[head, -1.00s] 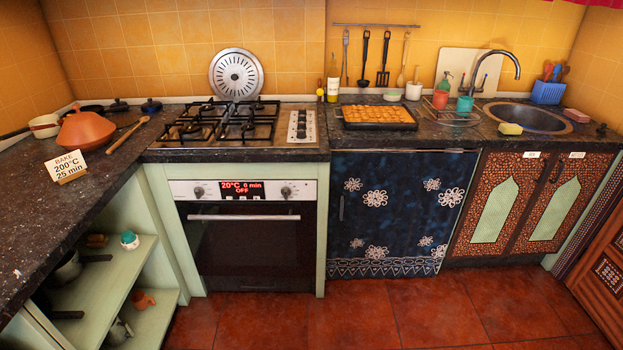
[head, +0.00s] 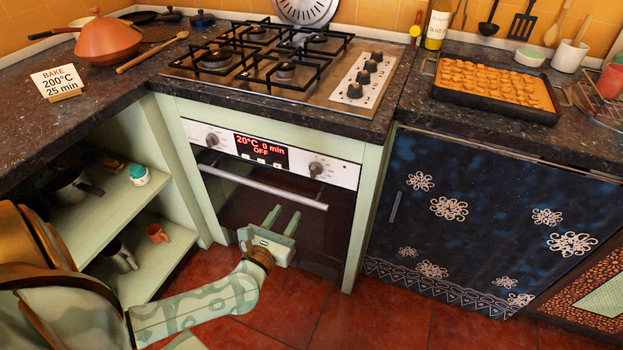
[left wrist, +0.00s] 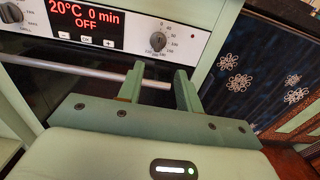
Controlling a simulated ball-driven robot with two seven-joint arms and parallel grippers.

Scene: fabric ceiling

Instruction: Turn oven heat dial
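The oven (head: 275,215) has a white control panel with a dial on each side of a red display (head: 262,150). The display reads 20°C, 0 min, OFF. The right dial (head: 317,169) has a numbered scale and also shows in the left wrist view (left wrist: 158,41). The left dial (head: 212,139) is at the panel's other end. My left gripper (head: 284,219) is open and empty, below the right dial in the picture and near the oven door handle (head: 262,187). In the left wrist view its fingers (left wrist: 160,83) overlap the handle; contact cannot be told. My right gripper is not in view.
A card (head: 58,82) reading BAKE 200°C 25 min stands on the left counter. A hob (head: 290,72) is above the oven. A tray of food (head: 496,91) sits on the right counter. Open shelves (head: 110,210) flank the oven on the left.

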